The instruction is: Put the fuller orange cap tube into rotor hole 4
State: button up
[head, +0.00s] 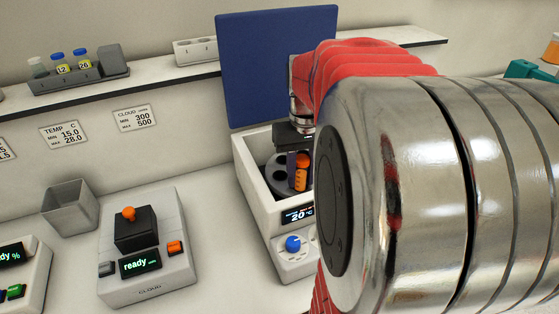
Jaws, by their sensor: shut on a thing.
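An orange cap tube (301,179) with orange juice in it stands over the dark rotor (272,180), inside the open white centrifuge (245,172). My gripper (298,163) reaches down from above and is shut on this tube near its cap. I cannot tell whether the tube's lower end is in a hole or above it. Dark round holes show at the rotor's left, but no hole numbers are readable. A second orange cap (128,214) shows on the dark block of the cloud meter (150,262); any tube below that cap is hidden.
The centrifuge's blue lid (275,65) stands open behind the rotor. My arm hides the right side of the centrifuge. A grey bin (70,208) stands left of it. A rack (80,76) with several vials is on the shelf. Counter between cloud meter and centrifuge is clear.

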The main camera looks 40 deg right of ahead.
aim_at(302, 159)
jog(key=shift+r, duration=1)
jog(key=shift+r, duration=0.5)
jog(key=shift+f, duration=1.9)
dwell(0.9)
jog(key=shift+r, duration=0.2)
jog(key=shift+r, duration=1.65)
jog(key=o, duration=1.2)
jog(key=shift+c, duration=0.2)
jog(key=shift+r, duration=0.15)
